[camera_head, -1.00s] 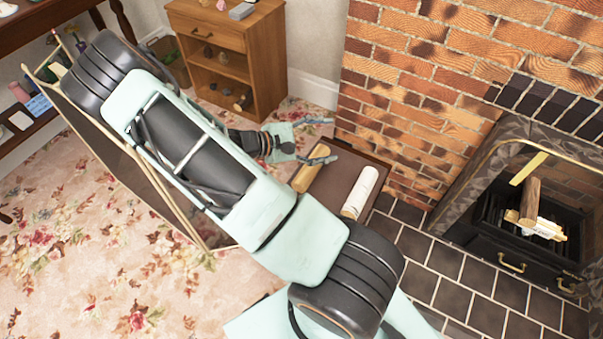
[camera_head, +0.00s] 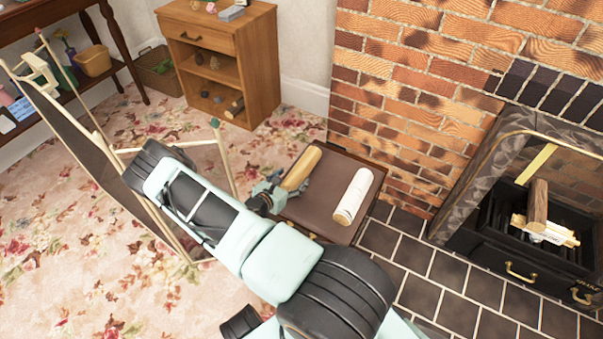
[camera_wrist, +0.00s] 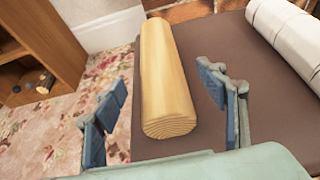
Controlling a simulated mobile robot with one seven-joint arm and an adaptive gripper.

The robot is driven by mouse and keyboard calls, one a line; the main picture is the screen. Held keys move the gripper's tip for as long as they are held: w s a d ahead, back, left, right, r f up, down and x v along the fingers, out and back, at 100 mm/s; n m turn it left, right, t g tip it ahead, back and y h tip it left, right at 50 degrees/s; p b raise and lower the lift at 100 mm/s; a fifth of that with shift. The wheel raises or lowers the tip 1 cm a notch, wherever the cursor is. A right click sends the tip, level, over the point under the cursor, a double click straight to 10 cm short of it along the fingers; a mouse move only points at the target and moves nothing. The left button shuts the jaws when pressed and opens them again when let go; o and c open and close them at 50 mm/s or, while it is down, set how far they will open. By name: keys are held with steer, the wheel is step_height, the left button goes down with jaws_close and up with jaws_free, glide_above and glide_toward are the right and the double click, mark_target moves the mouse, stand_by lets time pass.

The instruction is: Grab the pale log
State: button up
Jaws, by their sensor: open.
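A pale yellow log (camera_head: 303,168) lies on the left side of a brown-topped box or stool (camera_head: 318,208). In the wrist view the pale log (camera_wrist: 168,80) points away from me, its cut end facing me. My gripper (camera_head: 284,187) is open at the log's near end. In the wrist view the blue-padded fingers of my gripper (camera_wrist: 162,98) stand on either side of the log, with gaps on both sides. A white log (camera_head: 352,197) lies to the right on the same top; part of it also shows in the wrist view (camera_wrist: 290,35).
A brick wall (camera_head: 400,90) rises behind the stool. A fireplace grate (camera_head: 515,225) with wood stands at right. A wooden cabinet (camera_head: 222,60) is at the back. A wood-framed stand (camera_head: 95,165) is left of my arm.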

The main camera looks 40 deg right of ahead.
mark_target(300, 170)
steer(key=b+x, duration=0.2)
steer(key=x, duration=0.4)
steer(key=shift+w+d+b, duration=0.15)
steer(key=shift+d+b, duration=0.1)
steer(key=shift+b, duration=0.1)
steer(key=shift+r, duration=0.1)
steer(key=c, duration=1.5)
steer(key=shift+c, duration=0.5)
steer(key=shift+r, duration=0.15)
